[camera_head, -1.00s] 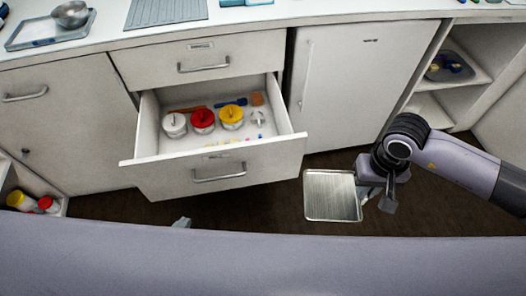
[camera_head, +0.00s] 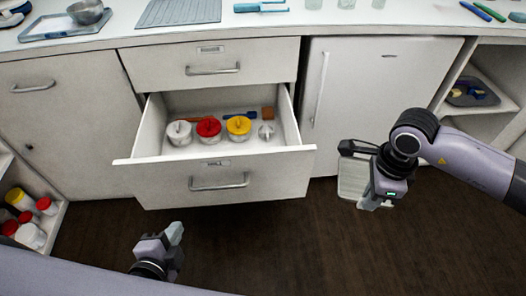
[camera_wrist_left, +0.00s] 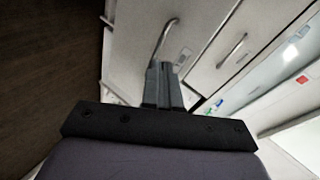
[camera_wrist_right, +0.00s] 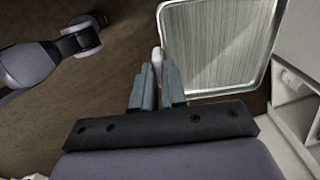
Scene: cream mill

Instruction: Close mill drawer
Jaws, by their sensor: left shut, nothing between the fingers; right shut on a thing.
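The mill drawer (camera_head: 140,182) stands pulled out of the cabinet in the head view, its front facing me with a bar handle (camera_head: 219,182). Inside are jars with a white lid (camera_head: 179,131), a red lid (camera_head: 208,128) and a yellow lid (camera_head: 239,126). My left gripper (camera_head: 174,234) is shut and empty, in front of and below the drawer, apart from it. In the left wrist view its fingers (camera_wrist_left: 163,84) point toward the drawer fronts. My right gripper (camera_wrist_right: 157,85), right of the drawer, is shut on a metal tray (camera_wrist_right: 222,45), gripping its edge.
A shut drawer (camera_head: 205,64) is above the open one. A white fridge door (camera_head: 360,90) stands to the right. Open shelves with jars (camera_head: 30,236) are at the left. The counter (camera_head: 120,30) runs along the back. Dark floor is free in front.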

